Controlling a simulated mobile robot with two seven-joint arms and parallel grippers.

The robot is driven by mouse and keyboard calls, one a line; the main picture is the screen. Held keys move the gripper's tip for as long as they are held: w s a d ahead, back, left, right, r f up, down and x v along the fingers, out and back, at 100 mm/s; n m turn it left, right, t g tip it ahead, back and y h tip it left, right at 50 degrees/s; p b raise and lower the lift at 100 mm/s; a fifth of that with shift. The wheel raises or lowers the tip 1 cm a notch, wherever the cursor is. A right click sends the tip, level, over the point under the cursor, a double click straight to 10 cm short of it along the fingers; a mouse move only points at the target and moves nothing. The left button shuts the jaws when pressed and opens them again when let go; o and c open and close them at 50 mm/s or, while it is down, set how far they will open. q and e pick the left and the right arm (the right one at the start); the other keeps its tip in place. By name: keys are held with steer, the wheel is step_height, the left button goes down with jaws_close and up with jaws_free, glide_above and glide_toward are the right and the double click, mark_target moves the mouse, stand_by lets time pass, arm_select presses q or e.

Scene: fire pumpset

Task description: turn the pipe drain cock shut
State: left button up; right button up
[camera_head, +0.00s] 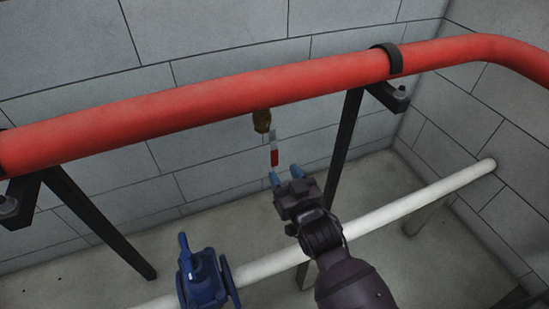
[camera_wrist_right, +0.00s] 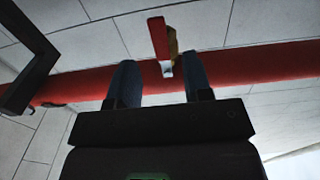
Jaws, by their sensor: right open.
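The drain cock (camera_head: 263,121) is a small brass fitting under the red pipe. Its lever (camera_head: 275,156), red with a pale part, hangs downward from it. My right gripper (camera_head: 286,175) is open, with its blue fingertips just below the lever's lower end. In the right wrist view, the lever (camera_wrist_right: 158,38) shows ahead of the open fingers (camera_wrist_right: 158,75), in line with the gap between them. Part of the brass body (camera_wrist_right: 173,45) shows behind it. I cannot tell whether a finger touches the lever. My left gripper is not in view.
The red pipe (camera_head: 200,106) crosses above the gripper, held by a black clamp (camera_head: 394,58) and dark struts (camera_head: 345,140). A white pipe (camera_head: 420,200) runs low behind my right arm. A blue fitting (camera_head: 200,275) stands at the bottom. Grey block walls enclose the corner.

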mark_target(275, 160)
steer(key=x, duration=0.2)
steer(key=b+x, duration=0.1)
steer(key=x, duration=0.1)
steer(key=shift+w+a+f, duration=0.1)
steer(key=shift+w+f, duration=0.1)
steer(key=shift+w, duration=0.05)
steer(key=shift+x, duration=0.9)
steer(key=shift+r, duration=0.2)
jaws_close()
